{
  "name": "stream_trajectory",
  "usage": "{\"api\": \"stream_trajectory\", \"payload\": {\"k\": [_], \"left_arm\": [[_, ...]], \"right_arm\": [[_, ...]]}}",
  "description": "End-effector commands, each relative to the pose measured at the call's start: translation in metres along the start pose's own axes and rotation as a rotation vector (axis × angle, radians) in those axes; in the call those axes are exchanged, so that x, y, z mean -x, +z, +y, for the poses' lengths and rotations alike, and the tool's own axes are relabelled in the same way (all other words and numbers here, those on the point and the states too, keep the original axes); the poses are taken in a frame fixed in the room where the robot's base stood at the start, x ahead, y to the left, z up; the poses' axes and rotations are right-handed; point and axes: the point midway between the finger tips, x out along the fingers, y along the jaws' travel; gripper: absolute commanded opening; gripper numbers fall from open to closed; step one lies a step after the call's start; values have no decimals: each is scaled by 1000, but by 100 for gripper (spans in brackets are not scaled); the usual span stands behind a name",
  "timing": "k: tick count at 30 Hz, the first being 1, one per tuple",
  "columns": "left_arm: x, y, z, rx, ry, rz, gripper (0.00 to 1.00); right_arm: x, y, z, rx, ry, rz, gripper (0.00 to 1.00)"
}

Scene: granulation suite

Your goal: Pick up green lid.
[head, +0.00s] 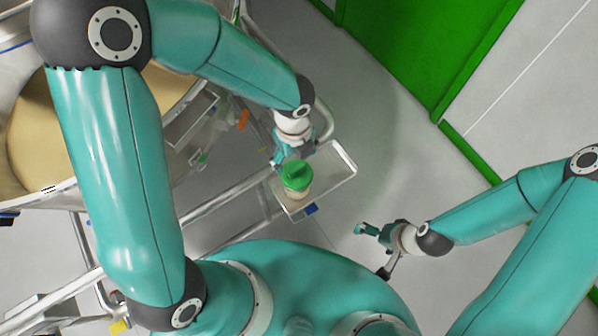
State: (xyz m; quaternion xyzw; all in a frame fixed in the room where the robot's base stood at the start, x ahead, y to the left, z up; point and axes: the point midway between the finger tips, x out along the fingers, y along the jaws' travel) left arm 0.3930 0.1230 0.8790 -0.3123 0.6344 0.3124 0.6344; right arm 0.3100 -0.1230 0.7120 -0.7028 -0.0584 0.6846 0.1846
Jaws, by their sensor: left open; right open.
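The green lid (296,174) shows in the head view on top of a pale container (297,194), which stands on a small metal tray (338,178). My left gripper (281,154) is just behind the lid, at the tray's far left edge. It is open and partly hidden; I cannot tell whether a finger touches the lid. My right gripper (366,230) is open and empty, to the right of the tray and away from the lid.
A large metal vessel (20,120) with tan contents stands at the left. Metal rails (225,204) run from it toward the tray. A green door (425,45) and a pale wall are at the upper right. Grey floor right of the tray is clear.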

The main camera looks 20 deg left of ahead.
Motion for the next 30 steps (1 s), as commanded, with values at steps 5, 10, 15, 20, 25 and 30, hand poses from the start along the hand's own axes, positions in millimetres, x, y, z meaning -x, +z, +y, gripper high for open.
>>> {"api": "stream_trajectory", "payload": {"k": [5,10,15,20,25,30], "left_arm": [[-12,-2,1,-1,4,1,79],[-38,-8,1,0,5,3,79],[-53,-7,1,2,1,1,79],[-54,-7,0,1,-1,0,79],[-54,-7,0,2,-1,0,64],[-54,-7,0,2,-1,0,36]], "right_arm": [[0,0,0,0,0,0,100],[-2,0,1,0,0,0,100],[-5,0,2,0,0,0,100],[-5,0,2,0,0,0,100],[-5,0,2,0,0,0,100],[-5,0,2,0,0,0,100]]}}
